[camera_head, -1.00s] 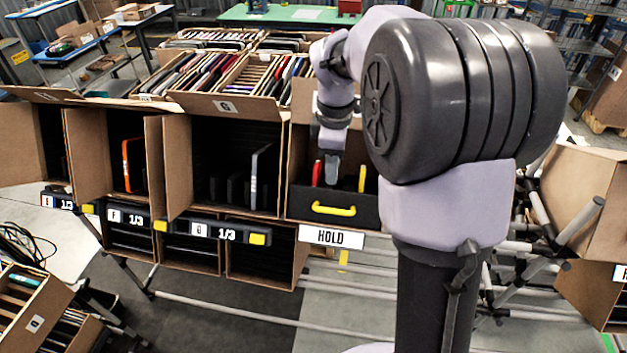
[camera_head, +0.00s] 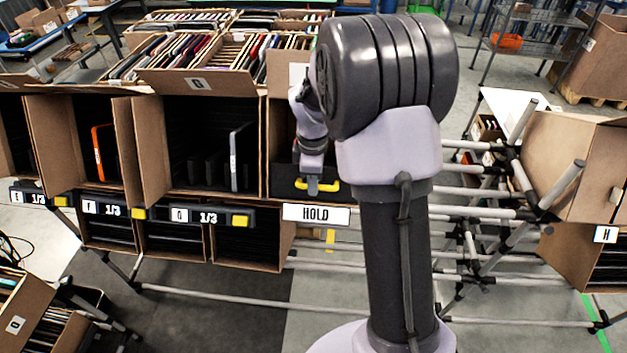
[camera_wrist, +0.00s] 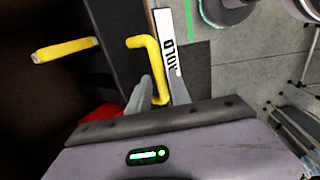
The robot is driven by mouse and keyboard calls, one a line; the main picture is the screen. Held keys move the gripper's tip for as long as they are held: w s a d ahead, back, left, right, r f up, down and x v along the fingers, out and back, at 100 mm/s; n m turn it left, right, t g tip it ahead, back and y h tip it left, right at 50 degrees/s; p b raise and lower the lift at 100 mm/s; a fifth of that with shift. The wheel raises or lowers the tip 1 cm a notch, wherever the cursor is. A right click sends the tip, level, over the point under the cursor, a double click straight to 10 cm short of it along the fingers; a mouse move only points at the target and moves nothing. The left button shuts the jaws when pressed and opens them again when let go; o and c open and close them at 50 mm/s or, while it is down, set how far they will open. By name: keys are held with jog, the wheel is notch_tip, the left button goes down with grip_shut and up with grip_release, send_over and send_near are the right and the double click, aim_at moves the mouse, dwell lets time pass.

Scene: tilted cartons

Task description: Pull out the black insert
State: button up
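The black insert (camera_head: 283,182) sits in the carton above the HOLD label (camera_head: 316,214). Its yellow handle (camera_head: 330,186) is on the front face, partly hidden behind my gripper (camera_head: 313,187) in the head view. In the wrist view, the yellow handle (camera_wrist: 150,45) runs between the two grey fingers of my gripper (camera_wrist: 160,85). The fingers stand apart, one on each side of the handle bar; firm contact is not clear. A yellow item (camera_wrist: 65,49) and a red item (camera_wrist: 98,116) show inside the insert. My arm hides the carton's right part.
Cartons with upright dark items stand to the left, one with an orange item (camera_head: 103,152). A metal pipe frame (camera_head: 500,212) runs below and right of the carton. Another carton (camera_head: 570,165) hangs at the right. The floor in front is open.

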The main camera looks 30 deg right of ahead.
grip_shut()
dwell(1.2)
